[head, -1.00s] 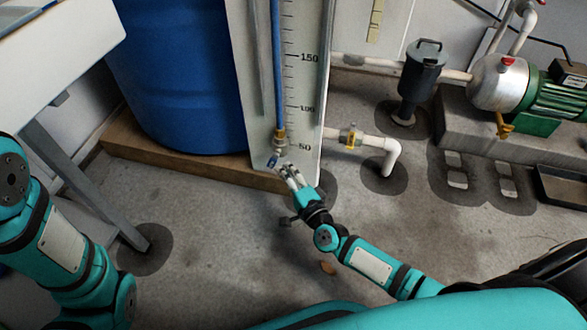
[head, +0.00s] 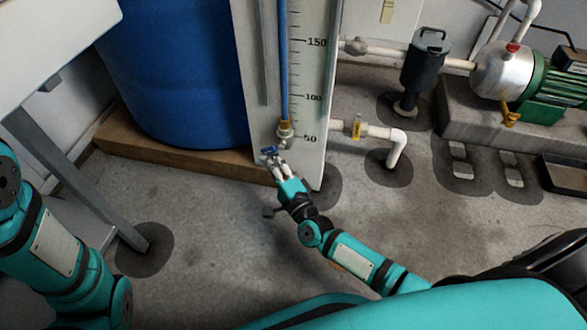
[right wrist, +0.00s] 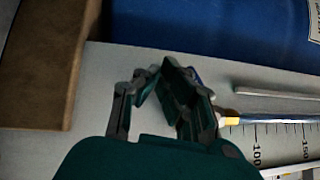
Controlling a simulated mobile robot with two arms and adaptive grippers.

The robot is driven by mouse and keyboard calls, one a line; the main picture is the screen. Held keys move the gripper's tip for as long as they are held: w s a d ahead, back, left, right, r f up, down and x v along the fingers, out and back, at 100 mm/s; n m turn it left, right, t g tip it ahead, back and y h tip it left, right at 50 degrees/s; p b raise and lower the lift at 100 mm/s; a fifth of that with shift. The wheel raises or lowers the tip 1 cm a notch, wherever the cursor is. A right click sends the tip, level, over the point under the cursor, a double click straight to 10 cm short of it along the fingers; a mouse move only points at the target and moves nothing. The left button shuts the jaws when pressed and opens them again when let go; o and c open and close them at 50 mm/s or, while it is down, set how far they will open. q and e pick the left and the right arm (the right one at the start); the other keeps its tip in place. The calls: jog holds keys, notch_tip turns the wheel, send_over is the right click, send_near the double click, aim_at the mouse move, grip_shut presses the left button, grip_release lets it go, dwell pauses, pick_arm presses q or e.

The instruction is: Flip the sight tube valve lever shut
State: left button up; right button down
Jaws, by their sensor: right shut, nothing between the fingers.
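The sight tube (head: 284,70) stands upright on the white scale board, filled with blue. A brass fitting (head: 285,127) is at its foot, and the small blue valve lever (head: 268,150) sits just below and to the left, lying nearly level. My right gripper (head: 273,160) is shut and empty, its tips right at the lever; contact cannot be told. In the right wrist view the fingers (right wrist: 160,72) hide most of the lever, with a bit of blue behind them, and the tube (right wrist: 265,121) runs off right. My left arm shows, but its gripper does not.
A blue barrel (head: 175,75) stands on a wooden plinth (head: 170,153) left of the scale board (head: 318,110). A white side pipe with a yellow-handled valve (head: 357,127) is to the right, and a green pump (head: 550,90) farther right. The floor in front is clear.

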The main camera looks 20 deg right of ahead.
jog(key=shift+w+a+r+m+b, duration=0.1)
jog(key=shift+w+r+m+b, duration=0.05)
jog(key=shift+r+m+b, duration=0.15)
dwell(0.9)
jog(key=v, duration=0.7)
jog(key=shift+s+f, duration=0.3)
dwell(0.5)
